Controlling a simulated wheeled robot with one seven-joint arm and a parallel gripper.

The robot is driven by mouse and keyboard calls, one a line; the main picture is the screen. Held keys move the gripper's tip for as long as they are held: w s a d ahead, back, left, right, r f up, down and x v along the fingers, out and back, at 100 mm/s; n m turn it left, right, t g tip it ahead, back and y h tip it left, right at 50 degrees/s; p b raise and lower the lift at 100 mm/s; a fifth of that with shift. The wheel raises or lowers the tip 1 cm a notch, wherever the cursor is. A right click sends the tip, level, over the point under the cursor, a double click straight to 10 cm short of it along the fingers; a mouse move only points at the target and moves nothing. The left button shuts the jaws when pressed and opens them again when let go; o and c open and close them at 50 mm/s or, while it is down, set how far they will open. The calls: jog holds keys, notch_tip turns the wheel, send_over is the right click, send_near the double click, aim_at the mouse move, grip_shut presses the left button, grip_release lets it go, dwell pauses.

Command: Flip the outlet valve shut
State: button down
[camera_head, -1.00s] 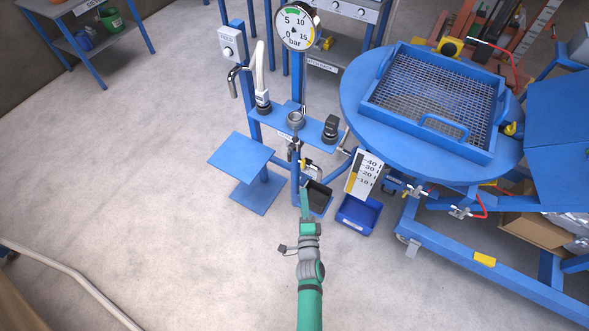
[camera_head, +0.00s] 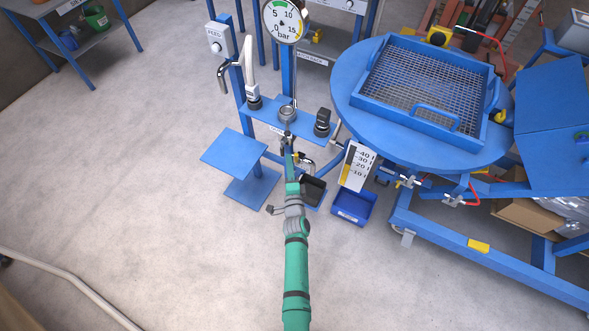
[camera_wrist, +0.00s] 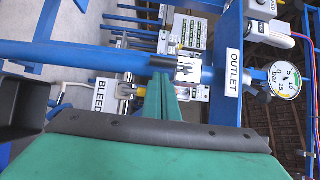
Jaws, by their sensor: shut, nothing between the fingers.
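My gripper (camera_head: 291,160) is shut and empty, its green fingers reaching up to the blue stand's pipework below the gauge. In the wrist view the fingertips (camera_wrist: 161,80) are close to a blue pipe (camera_wrist: 85,56) with a grey fitting (camera_wrist: 188,69). A white OUTLET label (camera_wrist: 233,73) is right of the fingers and a BLEED label (camera_wrist: 101,95) is left of them. Small valve parts with yellow (camera_wrist: 142,93) sit behind the fingers and are partly hidden. I cannot tell which part is the outlet valve's lever, its position, or whether the fingers touch it.
A pressure gauge (camera_head: 282,21) tops the stand; it also shows in the wrist view (camera_wrist: 285,80). A blue round table (camera_head: 350,118) with a mesh tray (camera_head: 462,147) stands at right.

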jog(key=shift+w+a, duration=0.4)
jog(key=shift+a, duration=0.05)
jog(key=shift+f, duration=0.1)
